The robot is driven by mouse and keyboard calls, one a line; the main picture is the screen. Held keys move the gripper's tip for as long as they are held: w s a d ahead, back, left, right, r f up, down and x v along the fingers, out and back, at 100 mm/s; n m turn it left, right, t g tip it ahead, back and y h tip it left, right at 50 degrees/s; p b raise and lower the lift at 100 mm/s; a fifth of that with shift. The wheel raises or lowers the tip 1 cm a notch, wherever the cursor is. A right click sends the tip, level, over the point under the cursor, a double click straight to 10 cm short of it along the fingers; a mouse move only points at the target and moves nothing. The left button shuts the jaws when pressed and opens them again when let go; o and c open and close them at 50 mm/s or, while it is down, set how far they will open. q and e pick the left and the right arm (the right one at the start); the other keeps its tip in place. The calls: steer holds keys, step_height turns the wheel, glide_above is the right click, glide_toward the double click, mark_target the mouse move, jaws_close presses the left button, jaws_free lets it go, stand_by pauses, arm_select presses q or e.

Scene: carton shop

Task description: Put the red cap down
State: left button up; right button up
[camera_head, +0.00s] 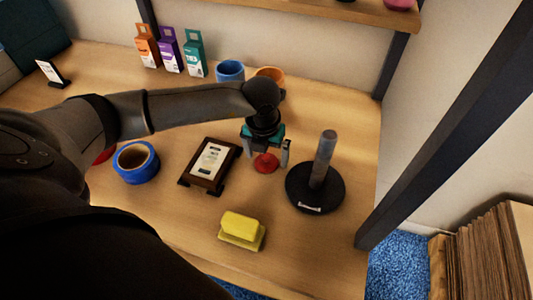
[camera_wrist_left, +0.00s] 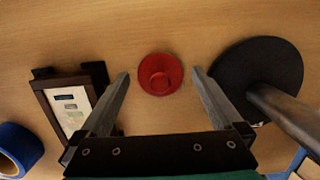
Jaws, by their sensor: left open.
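The red cap (camera_head: 266,163) lies on the wooden table between the framed card and the black stand. In the left wrist view the cap (camera_wrist_left: 160,74) shows as a round red disc with a smaller raised ring in its middle. My left gripper (camera_head: 269,164) is over the cap, pointing down. In the left wrist view its two fingers (camera_wrist_left: 160,77) are spread wide, with clear gaps between them and the cap on both sides. The cap is not gripped. My right gripper does not show in either view.
A black round stand with a grey post (camera_head: 324,160) is close on the right. A framed card (camera_head: 212,160) and blue tape roll (camera_head: 136,163) are left. A yellow block (camera_head: 242,230) lies in front. Cartons (camera_head: 170,55), a blue cup (camera_head: 230,71) and an orange cup (camera_head: 270,74) stand behind.

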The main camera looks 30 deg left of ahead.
mark_target(264, 167)
arm_select(q)
step_height(264, 167, up, 12)
steer(key=s+p, duration=0.1)
steer(key=shift+s+d, duration=0.2)
steer(key=shift+s, duration=0.15)
stand_by(0.4)
